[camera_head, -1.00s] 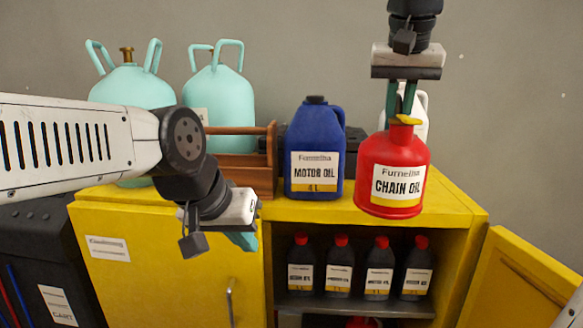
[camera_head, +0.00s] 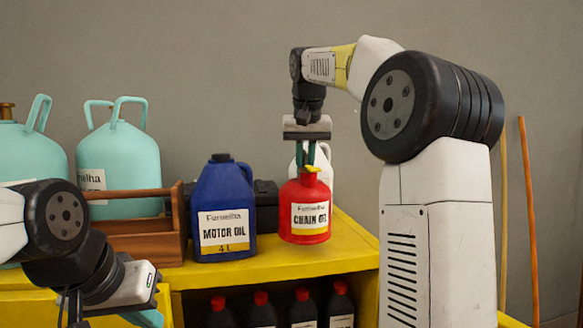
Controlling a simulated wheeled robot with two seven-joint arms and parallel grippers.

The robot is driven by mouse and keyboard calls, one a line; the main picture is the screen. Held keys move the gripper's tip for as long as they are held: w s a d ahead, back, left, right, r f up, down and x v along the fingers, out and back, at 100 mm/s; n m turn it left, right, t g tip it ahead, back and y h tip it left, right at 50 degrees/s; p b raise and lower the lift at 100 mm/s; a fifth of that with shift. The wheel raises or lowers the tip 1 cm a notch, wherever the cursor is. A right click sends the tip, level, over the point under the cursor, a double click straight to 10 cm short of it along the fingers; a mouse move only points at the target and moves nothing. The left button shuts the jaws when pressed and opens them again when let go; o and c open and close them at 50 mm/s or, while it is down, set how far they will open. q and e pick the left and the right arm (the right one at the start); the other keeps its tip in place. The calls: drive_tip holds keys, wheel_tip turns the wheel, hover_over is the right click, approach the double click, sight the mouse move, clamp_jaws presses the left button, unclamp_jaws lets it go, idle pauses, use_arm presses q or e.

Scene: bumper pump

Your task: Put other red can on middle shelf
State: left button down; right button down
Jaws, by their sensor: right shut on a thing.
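The red can labelled chain oil (camera_head: 309,218) hangs upright from my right gripper (camera_head: 308,160), which is shut on its top. The can is at the cabinet top, right of the blue motor oil jug; I cannot tell whether its base touches. The yellow cabinet (camera_head: 270,264) shows its top and the upper part of its open compartment. Black bottles with red caps (camera_head: 303,310) stand inside; the shelf under them is out of view. My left gripper (camera_head: 148,318) is at the bottom left, cut off by the frame edge, so its opening cannot be told.
The blue motor oil jug (camera_head: 223,215), a wooden crate (camera_head: 140,245) and a white jug (camera_head: 322,160) behind the can crowd the cabinet top. Teal gas tanks (camera_head: 120,160) stand at left. Thin poles (camera_head: 528,220) lean on the wall at right.

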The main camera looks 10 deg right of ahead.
sight(305, 178)
drive_tip(key=shift+w+d, duration=0.3)
drive_tip(key=shift+w, duration=0.65)
drive_tip(key=shift+f, duration=1.8)
drive_tip(key=c, duration=1.4)
unclamp_jaws()
drive_tip(key=shift+s+f, duration=0.1)
drive_tip(key=shift+f, duration=0.05)
drive_tip(key=shift+c, duration=0.2)
drive_tip(key=v, duration=1.2)
